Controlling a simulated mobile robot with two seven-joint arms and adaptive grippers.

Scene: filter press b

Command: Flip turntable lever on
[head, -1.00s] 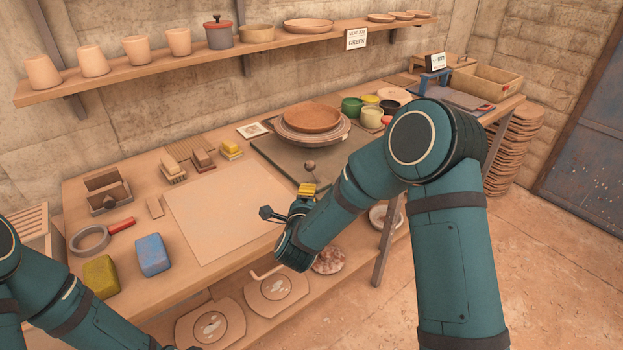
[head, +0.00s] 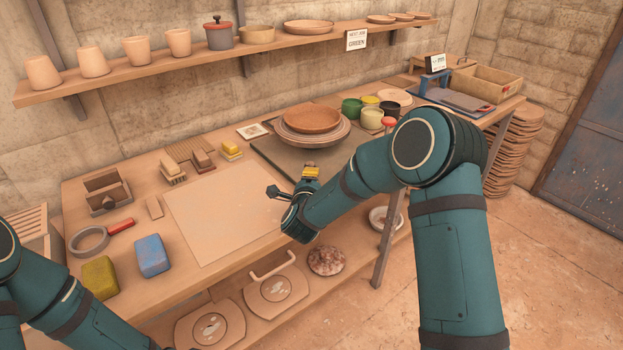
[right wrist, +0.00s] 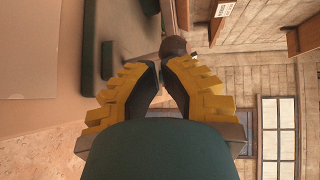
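The turntable (head: 345,132) stands on a dark board at the back of the bench, with a brown dish on it. A brown round knob (right wrist: 173,47), apparently the lever's end, shows just beyond my right fingertips in the right wrist view. In the head view it is mostly hidden behind my right gripper (head: 311,171). The yellow fingers of my right gripper (right wrist: 159,66) are together at the tips with nothing visible between them. I cannot tell whether they touch the knob. My left arm (head: 50,285) enters at the lower left; its gripper is out of view.
Glaze jars (head: 371,117) stand right of the turntable. A red round knob (head: 388,122) shows behind my right arm. The pale mat (head: 225,212) is clear.

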